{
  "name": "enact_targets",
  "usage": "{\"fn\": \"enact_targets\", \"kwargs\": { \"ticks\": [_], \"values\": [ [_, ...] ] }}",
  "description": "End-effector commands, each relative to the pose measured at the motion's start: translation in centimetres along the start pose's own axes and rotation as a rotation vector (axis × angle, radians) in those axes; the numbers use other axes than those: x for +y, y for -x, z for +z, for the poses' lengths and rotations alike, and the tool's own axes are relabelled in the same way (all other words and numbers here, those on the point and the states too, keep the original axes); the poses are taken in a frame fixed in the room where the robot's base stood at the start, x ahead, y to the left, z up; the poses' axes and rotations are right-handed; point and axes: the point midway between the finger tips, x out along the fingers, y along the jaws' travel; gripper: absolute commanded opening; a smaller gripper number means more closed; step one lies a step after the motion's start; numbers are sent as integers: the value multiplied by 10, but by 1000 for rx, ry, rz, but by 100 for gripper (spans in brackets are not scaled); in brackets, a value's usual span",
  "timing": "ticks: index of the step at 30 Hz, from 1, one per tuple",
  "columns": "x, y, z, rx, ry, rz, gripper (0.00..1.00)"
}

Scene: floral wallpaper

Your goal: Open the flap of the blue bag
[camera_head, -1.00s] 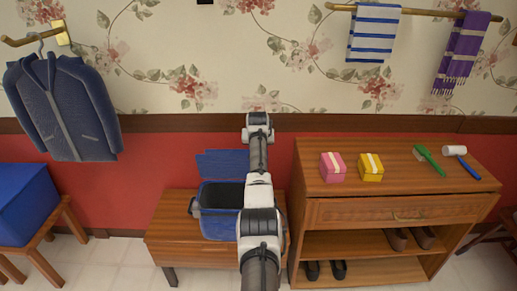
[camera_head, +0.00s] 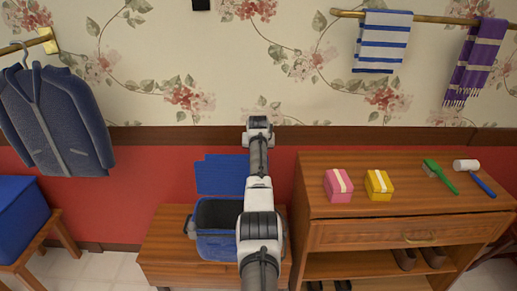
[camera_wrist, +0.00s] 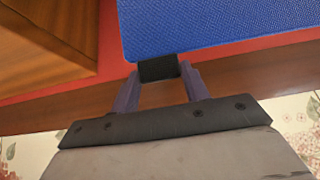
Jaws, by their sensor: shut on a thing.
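The blue bag (camera_head: 216,247) stands on a wooden bench in the head view, with its dark inside showing. Its flap (camera_head: 222,176) stands raised behind the mouth, clear of the opening. My arm covers the bag's right side. In the wrist view the flap (camera_wrist: 220,25) is a blue woven panel with a black tab (camera_wrist: 158,68) at its edge. My gripper (camera_wrist: 160,72) is shut on this tab, one purple-grey finger on each side. In the head view I cannot make out the fingers.
A wooden cabinet (camera_head: 400,232) stands close on the right, with a pink box (camera_head: 338,186), a yellow box (camera_head: 379,186), a brush (camera_head: 440,176) and a lint roller (camera_head: 474,177) on top. A red-and-floral wall is close behind the bag. A blue box (camera_head: 25,215) is at the left.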

Motion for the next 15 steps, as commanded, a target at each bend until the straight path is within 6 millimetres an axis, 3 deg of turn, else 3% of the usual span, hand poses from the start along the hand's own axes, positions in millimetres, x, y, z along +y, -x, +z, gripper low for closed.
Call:
{"fn": "enact_targets", "kwargs": {
  "ticks": [7,8,12,15],
  "values": [
    [0,1,-1,3,-1,1,38],
    [0,1,-1,3,-1,1,46],
    [1,1,-1,3,-1,1,65],
    [0,1,-1,2,0,1,67]
  ]
}}
